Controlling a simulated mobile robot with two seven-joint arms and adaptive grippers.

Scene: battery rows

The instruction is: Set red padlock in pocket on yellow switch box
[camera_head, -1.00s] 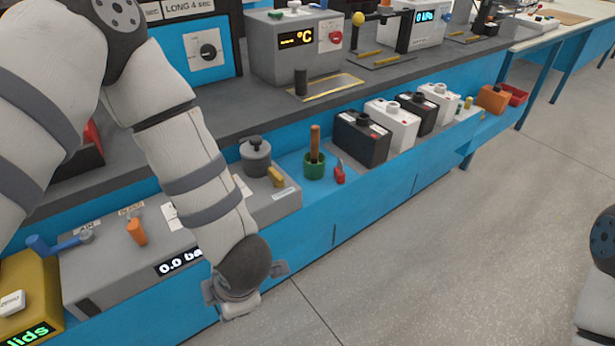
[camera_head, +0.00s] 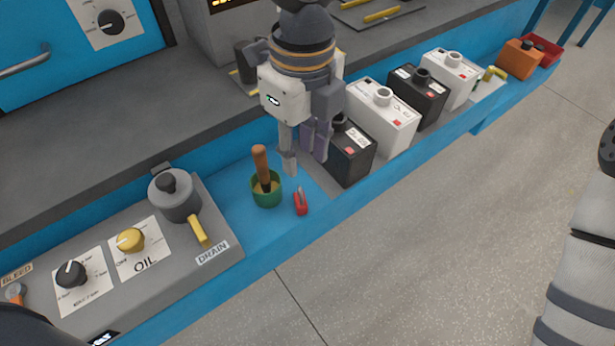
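The red padlock (camera_head: 301,204) lies on the blue ledge, a small red body with a grey shackle pointing up. My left gripper (camera_head: 304,166) hangs above and just behind the padlock, fingers pointing down. Its fingers are apart with nothing between them, and it does not touch the padlock. The yellow switch box with its pocket is not in view now; a yellow box with a green-lit display stood at the lower left in the earlier frame. My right gripper is out of view; only part of my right arm shows at the right edge.
A green cup (camera_head: 267,199) with a wooden-handled tool stands just left of the padlock. A black battery (camera_head: 349,158) stands close on the right, with more batteries beyond. A grey panel with a pot (camera_head: 176,200) and knobs is at left. The ledge's front strip is clear.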

